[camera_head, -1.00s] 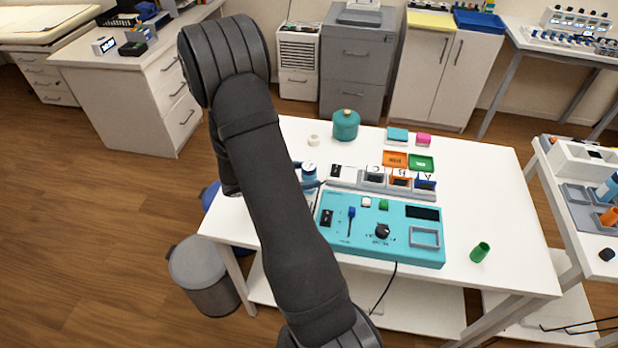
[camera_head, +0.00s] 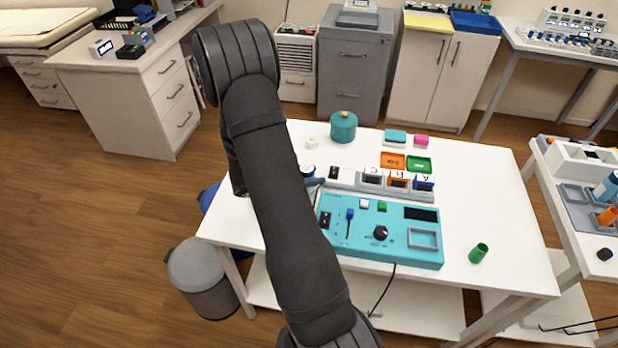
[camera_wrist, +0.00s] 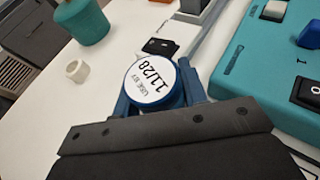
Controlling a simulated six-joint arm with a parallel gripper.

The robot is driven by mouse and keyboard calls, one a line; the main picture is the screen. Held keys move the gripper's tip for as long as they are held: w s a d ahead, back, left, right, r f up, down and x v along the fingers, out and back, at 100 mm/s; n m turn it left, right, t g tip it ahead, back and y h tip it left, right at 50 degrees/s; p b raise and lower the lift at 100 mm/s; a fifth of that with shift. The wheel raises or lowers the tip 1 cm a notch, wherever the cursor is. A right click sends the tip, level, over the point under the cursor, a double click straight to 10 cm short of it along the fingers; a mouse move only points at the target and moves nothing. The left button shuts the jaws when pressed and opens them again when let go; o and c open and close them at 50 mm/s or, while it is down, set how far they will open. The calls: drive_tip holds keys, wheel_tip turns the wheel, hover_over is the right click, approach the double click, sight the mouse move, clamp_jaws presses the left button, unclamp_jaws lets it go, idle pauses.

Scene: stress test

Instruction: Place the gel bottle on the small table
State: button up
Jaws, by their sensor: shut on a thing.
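My gripper (camera_wrist: 160,98) is shut on a round, blue-rimmed container with a white top label reading "USE BY 11/28", which looks like the gel bottle (camera_wrist: 153,82). Its body below the top is mostly hidden. In the head view the gel bottle (camera_head: 308,171) shows just right of my arm, at the left part of the white table (camera_head: 480,180). My blue gripper fingers (camera_head: 313,183) are partly hidden there by my arm. I cannot tell whether the bottle touches the tabletop.
A turquoise control panel (camera_head: 350,245) and a row of labelled blocks (camera_head: 372,178) lie right of the gripper. A teal canister (camera_head: 343,127) and small white ring (camera_head: 311,142) stand behind. A green cylinder (camera_head: 478,253) stands at right. A grey bin (camera_head: 205,280) is on the floor.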

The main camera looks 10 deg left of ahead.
drive_tip(key=shift+r, duration=0.55)
drive_tip(key=r, duration=0.3)
drive_tip(key=shift+s+d+r, duration=0.1)
drive_tip(key=shift+d+r, duration=0.2)
drive_tip(key=shift+d, duration=0.05)
drive_tip(key=s+d+r, duration=0.3)
drive_tip(key=d+r, duration=0.3)
drive_tip(key=d, duration=0.4)
drive_tip(key=w+d+n+t+y, duration=0.2)
drive_tip(key=w+n+t+y, duration=0.3)
drive_tip(key=w, duration=0.7)
drive_tip(key=s+g, duration=0.2)
drive_tip(key=s, duration=1)
drive_tip(key=shift+h, duration=0.4)
drive_tip(key=shift+w+a+f, duration=0.6)
drive_tip(key=shift+a+f, duration=1.1)
drive_tip(key=shift+f, duration=0.05)
drive_tip(key=shift+w+a+f, duration=0.6)
drive_tip(key=shift+a+f, duration=1.1)
drive_tip(key=shift+f, duration=0.05)
drive_tip(key=shift+w+a+f, duration=0.6)
drive_tip(key=shift+a+f, duration=1.1)
drive_tip(key=shift+f, duration=0.05)
